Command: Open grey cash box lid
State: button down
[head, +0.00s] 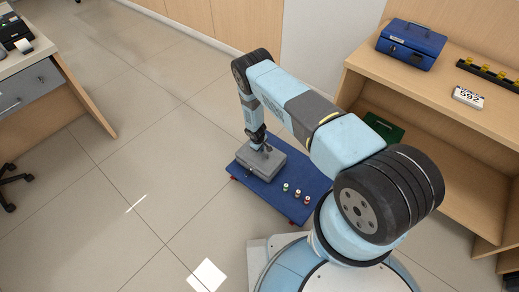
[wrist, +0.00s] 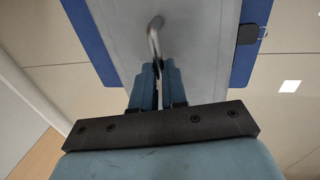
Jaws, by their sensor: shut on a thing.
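The grey cash box (head: 262,165) sits on a blue platform (head: 290,195) low in front of my base. Its lid (wrist: 195,45) fills the middle of the wrist view, with a curved metal handle (wrist: 155,38) on top. My gripper (wrist: 157,68) is over the lid, its fingers shut at the lower end of the handle. In the head view my gripper (head: 260,147) reaches down onto the box top. The lid looks closed. A dark latch or lock piece (wrist: 249,34) shows at the box's edge.
Several small coin-like rolls (head: 297,192) stand on the platform right of the box. A wooden counter (head: 440,95) at right bears a blue cash box (head: 410,44) and a number card (head: 467,97). A green box (head: 383,128) is on its lower shelf.

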jog(key=shift+a, duration=0.2)
jog(key=shift+d, duration=0.25)
jog(key=shift+w+d+r+g+y, duration=0.35)
jog(key=shift+d+r+g+y, duration=0.05)
jog(key=shift+d, duration=0.05)
jog(key=shift+w+d+r+g+y, duration=1.05)
jog(key=shift+w+d+g+y, duration=0.05)
jog(key=shift+w+g+y, duration=0.1)
jog(key=shift+w+d+r, duration=0.1)
jog(key=shift+w+r, duration=0.05)
jog(key=shift+w, duration=0.05)
jog(key=w+d, duration=0.4)
jog(key=w, duration=0.1)
jog(key=shift+d+r, duration=0.35)
jog(key=shift+d, duration=0.05)
